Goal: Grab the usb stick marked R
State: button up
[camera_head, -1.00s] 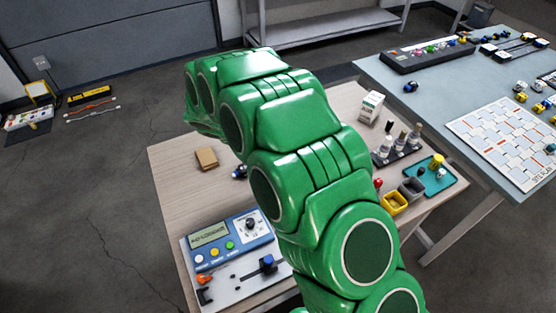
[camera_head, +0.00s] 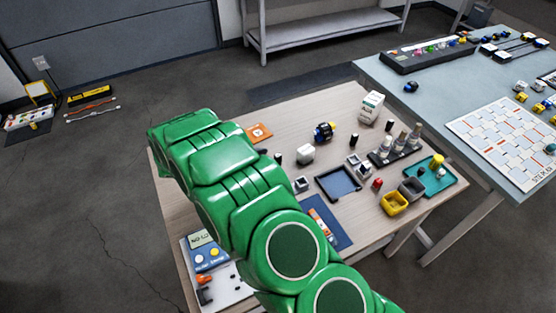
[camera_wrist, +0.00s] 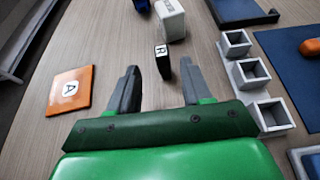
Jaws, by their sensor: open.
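The black usb stick with a white R label (camera_wrist: 162,62) stands upright on the wooden table, between and slightly ahead of my fingertips in the wrist view. A small dark upright piece (camera_head: 278,158) beside the white block in the head view appears to be the same stick. My gripper (camera_wrist: 159,67) is open, with a finger to the left and right of the stick and visible gaps on both sides. I cannot tell whether the tips reach past it.
A white block (camera_wrist: 172,20) stands just beyond the stick. Grey square sockets (camera_wrist: 248,72) line the right, beside a blue mat (camera_wrist: 290,60). A dark tray (camera_head: 338,184) lies farther right.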

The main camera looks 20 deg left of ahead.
aim_at(278, 155)
jog(key=shift+d+r+x, duration=0.1)
jog(key=shift+r+x, duration=0.05)
jog(key=shift+x, duration=0.8)
jog(key=shift+d+r+x, duration=0.15)
jog(key=shift+x, duration=1.65)
grip_shut()
